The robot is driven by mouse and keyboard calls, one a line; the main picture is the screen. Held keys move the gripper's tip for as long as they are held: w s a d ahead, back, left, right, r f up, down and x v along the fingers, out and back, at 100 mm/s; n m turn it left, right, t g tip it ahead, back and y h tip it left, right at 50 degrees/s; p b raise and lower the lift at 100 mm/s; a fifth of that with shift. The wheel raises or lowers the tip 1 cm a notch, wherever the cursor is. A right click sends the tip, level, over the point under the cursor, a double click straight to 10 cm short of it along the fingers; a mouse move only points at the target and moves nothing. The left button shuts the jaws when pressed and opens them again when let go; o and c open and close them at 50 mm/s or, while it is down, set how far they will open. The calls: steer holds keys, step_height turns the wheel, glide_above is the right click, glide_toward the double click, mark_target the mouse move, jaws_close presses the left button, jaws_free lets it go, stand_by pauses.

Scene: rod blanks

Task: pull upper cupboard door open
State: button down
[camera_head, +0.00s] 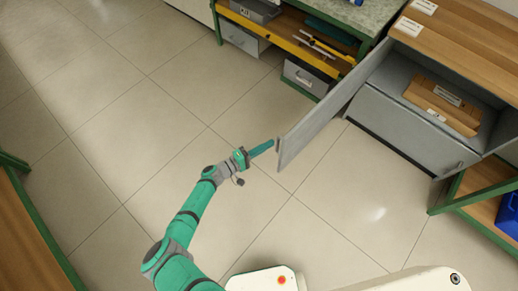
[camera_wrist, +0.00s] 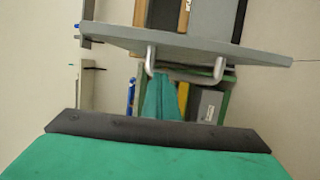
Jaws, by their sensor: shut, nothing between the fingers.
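The upper cupboard door (camera_head: 325,115) is a grey panel. It stands swung far out from the cupboard (camera_head: 365,105), whose upper compartment is open to view. In the wrist view the door (camera_wrist: 200,45) crosses the top, with a pale bar handle (camera_wrist: 188,77) on its near face. My gripper (camera_head: 272,143) is shut and empty beside the door's free end. In the wrist view its teal fingers (camera_wrist: 163,100) point at the handle's left leg, with the tips close to it. I cannot tell whether they touch.
A brown box (camera_head: 443,105) lies inside the open compartment. A closed grey front (camera_head: 400,130) is below it. A green-framed workbench (camera_head: 310,45) with grey bins stands at the upper middle. A wooden bench (camera_head: 30,235) is at left. The tiled floor around my arm is clear.

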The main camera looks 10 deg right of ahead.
steer(key=shift+s+d, duration=0.5)
steer(key=shift+s, duration=0.3)
steer(key=shift+s+d, duration=0.5)
steer(key=shift+s, duration=0.25)
steer(key=shift+s, duration=0.15)
